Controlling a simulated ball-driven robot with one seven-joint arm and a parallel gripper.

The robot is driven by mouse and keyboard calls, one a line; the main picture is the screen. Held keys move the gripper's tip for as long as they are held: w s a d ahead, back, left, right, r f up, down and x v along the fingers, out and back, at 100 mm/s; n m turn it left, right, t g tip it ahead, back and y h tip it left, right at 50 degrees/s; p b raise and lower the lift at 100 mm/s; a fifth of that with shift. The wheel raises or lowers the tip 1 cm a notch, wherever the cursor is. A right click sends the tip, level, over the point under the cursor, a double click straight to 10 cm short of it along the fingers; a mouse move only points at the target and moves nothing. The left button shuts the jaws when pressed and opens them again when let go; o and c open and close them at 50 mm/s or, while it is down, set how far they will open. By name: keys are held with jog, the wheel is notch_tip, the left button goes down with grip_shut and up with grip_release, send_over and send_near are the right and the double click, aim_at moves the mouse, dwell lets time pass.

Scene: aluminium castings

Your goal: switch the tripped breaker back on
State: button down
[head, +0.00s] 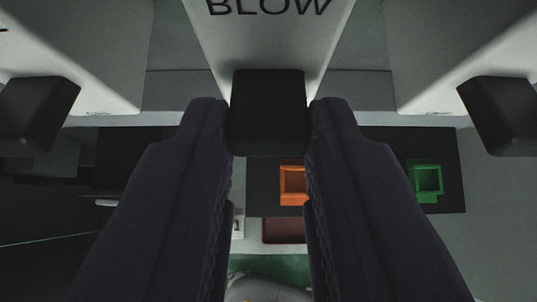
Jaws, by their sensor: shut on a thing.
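The middle breaker (268,45) has a pale body with a label reading "BLOW", at the top centre of the head view. Its black lever (268,112) sticks out towards me. My gripper (270,128) is shut on this lever, with one dark finger on each side. The lever's face shows between the fingertips. I cannot tell from this view whether the lever stands at on or off.
Similar pale breakers stand at left (70,50) and right (450,45), with black levers (38,113) and (503,116) clear of my fingers. Below are an orange square frame (292,168) and a green one (441,180) against a dark surface.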

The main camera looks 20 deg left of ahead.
jog(key=c, duration=0.9)
grip_release()
jog(key=p+v, duration=0.1)
jog(key=v, duration=0.6)
jog(key=shift+s+r+p, duration=0.25)
jog(key=shift+s+p, duration=0.05)
jog(key=shift+p, duration=0.1)
jog(key=shift+d, duration=0.1)
